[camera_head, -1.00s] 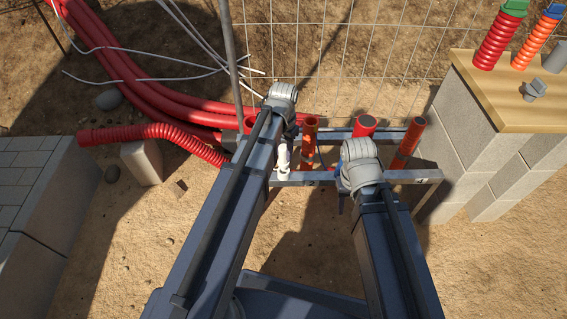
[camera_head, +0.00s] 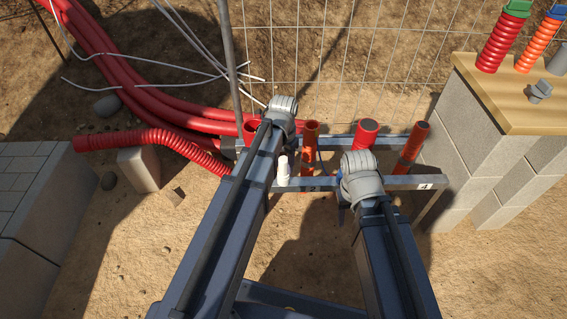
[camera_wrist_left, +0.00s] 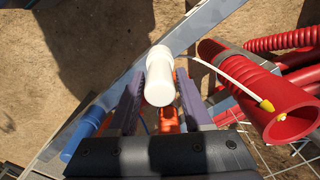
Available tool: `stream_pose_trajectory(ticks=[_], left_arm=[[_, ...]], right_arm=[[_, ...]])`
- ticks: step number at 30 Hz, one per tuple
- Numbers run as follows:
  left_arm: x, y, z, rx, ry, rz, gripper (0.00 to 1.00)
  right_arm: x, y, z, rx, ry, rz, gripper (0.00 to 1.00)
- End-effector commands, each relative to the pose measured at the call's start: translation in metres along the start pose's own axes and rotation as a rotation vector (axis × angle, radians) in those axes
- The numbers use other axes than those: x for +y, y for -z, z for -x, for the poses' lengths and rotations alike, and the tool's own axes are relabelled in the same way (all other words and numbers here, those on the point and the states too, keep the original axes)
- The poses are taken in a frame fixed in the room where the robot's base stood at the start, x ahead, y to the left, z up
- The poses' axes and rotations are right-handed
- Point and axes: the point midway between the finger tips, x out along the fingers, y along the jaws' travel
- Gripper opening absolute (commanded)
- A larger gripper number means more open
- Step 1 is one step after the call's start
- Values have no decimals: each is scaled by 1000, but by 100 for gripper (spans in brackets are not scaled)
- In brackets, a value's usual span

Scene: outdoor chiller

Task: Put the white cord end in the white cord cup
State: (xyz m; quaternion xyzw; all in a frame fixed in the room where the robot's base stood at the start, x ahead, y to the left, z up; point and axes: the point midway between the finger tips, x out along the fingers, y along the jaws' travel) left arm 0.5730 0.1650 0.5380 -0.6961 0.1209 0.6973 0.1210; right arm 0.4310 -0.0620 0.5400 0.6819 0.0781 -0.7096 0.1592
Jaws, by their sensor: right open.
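My left gripper (camera_wrist_left: 160,78) has its two fingers close against the sides of a white barrel with a narrower neck, which I take as the white cord end (camera_wrist_left: 161,82). A thin white cord (camera_wrist_left: 228,76) curves from beside its neck to a yellow tip in a wide red pipe. In the head view the white piece (camera_head: 282,172) is upright, overlapping the grey rail (camera_head: 310,186) below my left wrist. I cannot make out the white cord cup separately. My right gripper (camera_head: 358,190) is open at the rail; its fingertips are mostly hidden.
Red and orange pipes (camera_head: 367,133) stand between the rails, close to both arms. A blue cylinder (camera_wrist_left: 86,132) is on the rail in the left wrist view. A block stand with a wooden top (camera_head: 480,85) is at right. Paving blocks (camera_head: 35,190) are at left.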

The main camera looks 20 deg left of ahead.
Motion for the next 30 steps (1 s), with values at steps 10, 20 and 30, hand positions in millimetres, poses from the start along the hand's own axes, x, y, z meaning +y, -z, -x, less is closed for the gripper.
stream_pose_trajectory(ticks=[10,20,30], left_arm=[[0,0,0,0,0,0,68],[0,0,13,0,0,0,68],[0,0,59,0,0,0,68]], right_arm=[[0,0,0,0,0,0,50],[1,-1,13,0,0,-1,50],[5,-4,59,-1,6,-5,50]])
